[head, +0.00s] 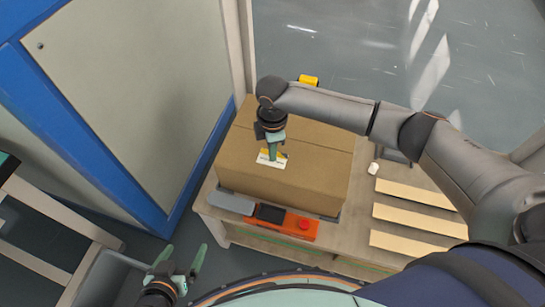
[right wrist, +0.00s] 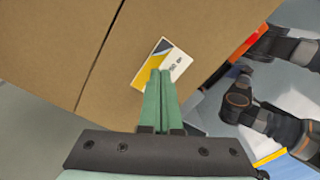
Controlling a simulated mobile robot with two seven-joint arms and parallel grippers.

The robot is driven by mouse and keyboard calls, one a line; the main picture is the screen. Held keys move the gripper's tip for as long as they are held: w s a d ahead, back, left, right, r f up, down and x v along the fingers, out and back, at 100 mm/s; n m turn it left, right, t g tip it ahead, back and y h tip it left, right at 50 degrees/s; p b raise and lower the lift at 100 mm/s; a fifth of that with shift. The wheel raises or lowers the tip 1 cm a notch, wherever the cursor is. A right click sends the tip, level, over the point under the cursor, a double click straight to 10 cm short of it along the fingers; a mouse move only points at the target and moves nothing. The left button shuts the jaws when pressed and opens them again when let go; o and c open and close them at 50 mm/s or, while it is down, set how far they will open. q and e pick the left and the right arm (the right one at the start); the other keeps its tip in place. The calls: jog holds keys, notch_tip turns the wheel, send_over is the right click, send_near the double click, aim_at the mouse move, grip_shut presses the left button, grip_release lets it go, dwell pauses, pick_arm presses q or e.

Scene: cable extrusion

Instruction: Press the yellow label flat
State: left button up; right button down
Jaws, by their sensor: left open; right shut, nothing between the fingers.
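The yellow label (head: 269,159), yellow and white with dark print, lies on the top of a brown cardboard box (head: 317,162). It also shows in the right wrist view (right wrist: 162,64), where the fingertips cover part of it. My right gripper (head: 273,155) is shut and empty, pointing down at the label. Its closed green fingers (right wrist: 160,73) overlap the label's lower edge in the right wrist view; I cannot tell whether they touch it. My left gripper (head: 178,262) is open and empty at the lower left of the head view, well away from the box.
A blue-framed panel (head: 133,85) stands close on the left.

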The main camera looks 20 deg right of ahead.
dwell(0.5)
notch_tip(320, 180, up, 6)
jog(key=p, duration=0.6)
jog(key=shift+f+p, duration=0.15)
jog(key=shift+p, duration=0.2)
pick_arm(q)
jog(key=s+a+r+p, duration=0.2)
jog(key=a+r, duration=0.1)
jog(key=r, duration=0.2)
jog(key=shift+r+n+y+p, duration=0.15)
jog(key=shift+n+y+p, duration=0.15)
jog(key=shift+n+y, duration=0.1)
pick_arm(e)
notch_tip(320, 180, up, 2)
jog(key=shift+r, duration=0.1)
pick_arm(q)
jog(key=shift+w+r, duration=0.15)
jog(key=shift+w, duration=0.1)
